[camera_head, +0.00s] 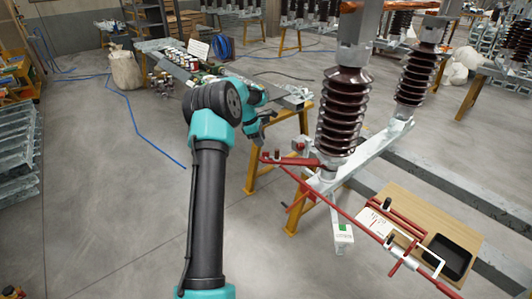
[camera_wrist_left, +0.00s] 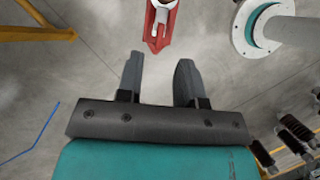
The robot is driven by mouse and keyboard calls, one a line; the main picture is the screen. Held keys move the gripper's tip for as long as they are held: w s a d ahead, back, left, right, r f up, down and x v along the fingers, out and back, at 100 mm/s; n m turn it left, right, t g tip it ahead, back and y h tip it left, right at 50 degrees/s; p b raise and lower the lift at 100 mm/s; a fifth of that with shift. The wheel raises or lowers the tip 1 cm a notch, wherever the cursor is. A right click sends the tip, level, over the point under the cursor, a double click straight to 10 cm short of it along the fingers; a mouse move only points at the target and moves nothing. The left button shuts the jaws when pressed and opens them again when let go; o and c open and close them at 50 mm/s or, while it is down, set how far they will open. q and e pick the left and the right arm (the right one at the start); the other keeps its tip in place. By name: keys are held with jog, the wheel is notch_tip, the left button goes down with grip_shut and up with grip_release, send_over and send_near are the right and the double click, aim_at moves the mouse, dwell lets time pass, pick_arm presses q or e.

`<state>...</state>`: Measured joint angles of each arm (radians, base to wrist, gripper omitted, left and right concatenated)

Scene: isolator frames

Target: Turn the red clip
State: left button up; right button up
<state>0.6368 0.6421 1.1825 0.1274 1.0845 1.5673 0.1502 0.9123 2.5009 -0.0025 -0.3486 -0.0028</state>
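The red clip (camera_head: 290,161) sits at the left end of the red bar beside the big brown insulator (camera_head: 343,112). In the left wrist view a red part with a pale metal piece in it, which looks like the clip (camera_wrist_left: 153,44), shows at the top middle, beyond my fingertips and apart from them. My left gripper (camera_head: 264,128) is above and slightly left of the clip in the head view. In the left wrist view its two fingers (camera_wrist_left: 160,68) are apart with nothing between them. My right gripper is in neither view.
A long red rod (camera_head: 345,213) slants from the clip to the lower right. A wooden board (camera_head: 458,232) with a black tray (camera_head: 447,255) lies there. A yellow-legged bench (camera_head: 263,172) stands behind the clip. The floor at left is open.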

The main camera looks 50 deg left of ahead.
aim_at(268, 155)
pick_arm(q)
jog(key=x, duration=0.7)
jog(key=shift+c, duration=0.2)
grip_shut()
